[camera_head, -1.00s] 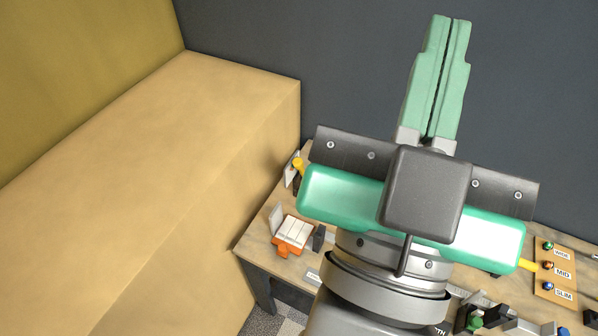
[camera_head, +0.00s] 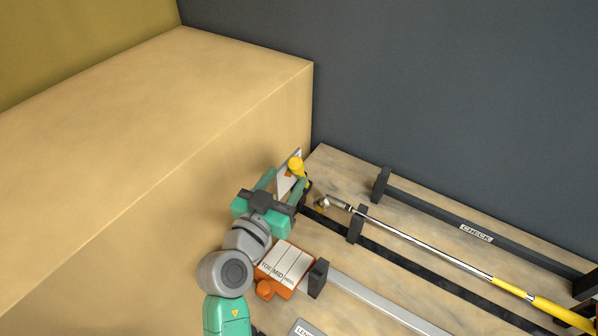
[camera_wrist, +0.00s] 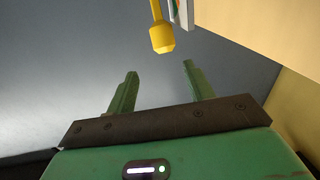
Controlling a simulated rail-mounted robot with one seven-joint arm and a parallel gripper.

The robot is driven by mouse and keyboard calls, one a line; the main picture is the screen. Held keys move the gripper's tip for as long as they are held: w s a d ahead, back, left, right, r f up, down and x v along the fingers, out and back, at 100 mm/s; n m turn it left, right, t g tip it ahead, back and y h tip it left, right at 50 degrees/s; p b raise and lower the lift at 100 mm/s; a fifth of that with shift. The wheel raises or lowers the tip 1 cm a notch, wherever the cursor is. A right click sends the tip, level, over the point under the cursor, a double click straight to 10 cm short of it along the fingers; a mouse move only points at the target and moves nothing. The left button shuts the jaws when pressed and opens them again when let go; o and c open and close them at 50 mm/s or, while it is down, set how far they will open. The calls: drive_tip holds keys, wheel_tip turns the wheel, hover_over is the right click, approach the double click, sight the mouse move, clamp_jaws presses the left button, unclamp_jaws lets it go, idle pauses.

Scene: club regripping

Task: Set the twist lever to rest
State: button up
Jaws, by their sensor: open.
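The twist lever shows as a yellow knob (camera_head: 296,164) at the back left end of the bench, in front of a small pale plate (camera_head: 285,182). In the wrist view the knob (camera_wrist: 162,38) hangs on a thin yellow stem from the top edge. My gripper (camera_head: 287,179) is open, its green fingers apart on the bench's left end. In the wrist view my fingertips (camera_wrist: 160,69) are below the knob in the picture, with the knob between their lines and nothing held. The lever's pivot is hidden in the head view.
A golf club (camera_head: 430,245) with a yellow grip lies across black supports to the right. A dark rail marked CHECK (camera_head: 477,233) runs behind it. An orange holder with white labelled strips (camera_head: 285,265) stands close to my arm. A large tan block (camera_head: 150,140) rises at left.

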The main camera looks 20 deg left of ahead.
sight(292, 170)
drive_tip(key=shift+w+a+f, duration=0.1)
drive_tip(key=shift+a+f, duration=0.15)
drive_tip(key=shift+f, duration=0.3)
drive_tip(key=shift+a+f, duration=0.25)
drive_tip(key=shift+f, duration=0.3)
drive_tip(key=w, duration=0.7)
drive_tip(key=shift+w+d+r, duration=0.1)
drive_tip(key=shift+w+d, duration=0.2)
drive_tip(key=shift+d, duration=0.05)
